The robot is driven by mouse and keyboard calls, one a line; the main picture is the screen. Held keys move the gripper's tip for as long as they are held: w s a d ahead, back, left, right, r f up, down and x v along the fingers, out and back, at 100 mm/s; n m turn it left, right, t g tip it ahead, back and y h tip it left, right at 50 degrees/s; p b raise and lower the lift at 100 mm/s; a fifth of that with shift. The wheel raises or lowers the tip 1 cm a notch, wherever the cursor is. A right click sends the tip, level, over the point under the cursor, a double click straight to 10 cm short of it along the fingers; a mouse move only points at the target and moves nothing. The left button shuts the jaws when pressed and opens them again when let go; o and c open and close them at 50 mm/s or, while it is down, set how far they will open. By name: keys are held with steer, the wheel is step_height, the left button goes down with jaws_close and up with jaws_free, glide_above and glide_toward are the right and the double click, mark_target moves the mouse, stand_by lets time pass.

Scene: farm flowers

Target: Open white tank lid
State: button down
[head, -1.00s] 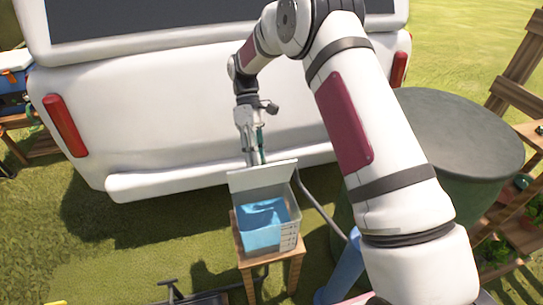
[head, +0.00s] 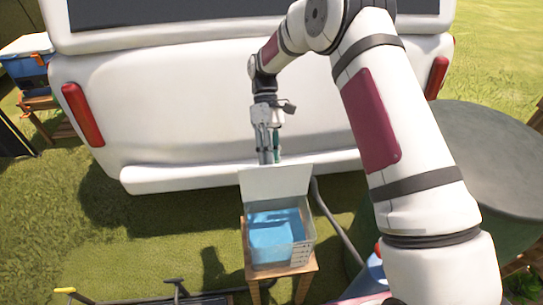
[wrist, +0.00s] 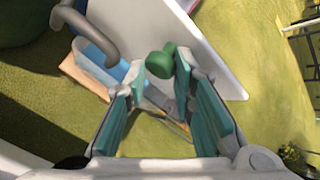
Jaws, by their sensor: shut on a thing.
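The white tank (head: 302,250) is a clear-sided box with blue liquid inside, standing on a small wooden stool (head: 254,270). Its white lid (head: 275,183) is raised, roughly upright at the back edge, so the tank is open at the top. My gripper (head: 268,158) is just behind the lid's top edge. In the wrist view my gripper (wrist: 159,66) has its teal fingers shut on the lid's green knob (wrist: 162,58). The lid also shows there as a white panel (wrist: 218,75), with part of the tank (wrist: 88,52) beyond it.
A white vehicle (head: 200,110) with a bumper stands close behind the tank. A grey hose (head: 335,220) curves by the tank's right side. A large dark green barrel (head: 490,150) stands at the right. Grass is open at the left.

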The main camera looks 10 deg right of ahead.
steer(key=shift+w+d+f, duration=0.15)
steer(key=shift+d+f, duration=0.35)
steer(key=shift+f, duration=0.25)
steer(key=c, duration=1.3)
jaws_free()
steer(key=shift+c, duration=0.2)
steer(key=shift+a, duration=0.1)
steer(key=shift+w+a+r, duration=0.1)
steer(key=shift+a+r, duration=0.05)
steer(key=shift+r, duration=0.05)
steer(key=v, duration=0.7)
steer(key=shift+r, duration=0.2)
steer(key=shift+w, duration=0.15)
